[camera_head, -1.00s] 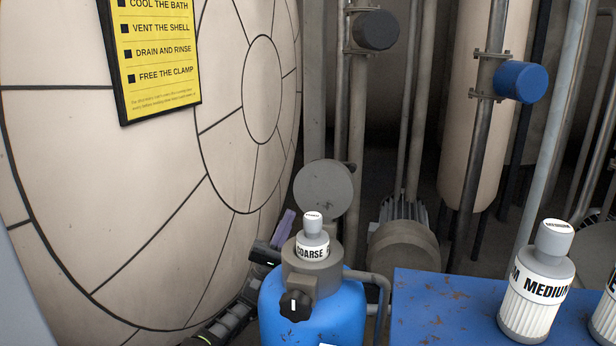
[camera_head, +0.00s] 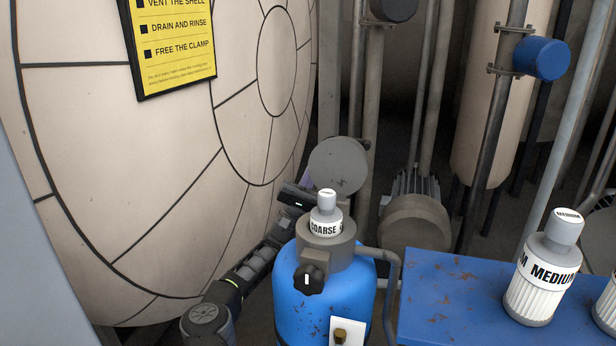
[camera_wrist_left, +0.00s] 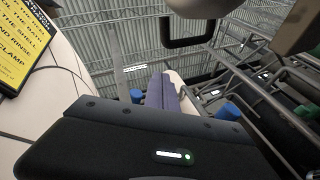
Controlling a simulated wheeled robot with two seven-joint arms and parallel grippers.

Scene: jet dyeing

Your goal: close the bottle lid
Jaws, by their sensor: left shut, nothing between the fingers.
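The blue bottle (camera_head: 325,285) stands low in the middle of the head view, with a grey collar and a black knob (camera_head: 309,279). A white cartridge marked COARSE (camera_head: 325,226) stands upright in its mouth. A grey round disc (camera_head: 336,163), seemingly the open lid, stands raised behind the cartridge. My left gripper comes from the lower left, its dark body beside and behind the cartridge and just below the disc. Its purple fingers (camera_wrist_left: 166,88) are shut and empty in the left wrist view. Whether they touch the disc cannot be told. My right gripper is out of view.
A blue rusty table (camera_head: 450,290) stands to the right, holding a white cartridge marked MEDIUM (camera_head: 541,275) and part of another. A bent grey pipe runs between bottle and table. The large pale round vessel (camera_head: 110,190) fills the left. Pipes and a motor stand behind.

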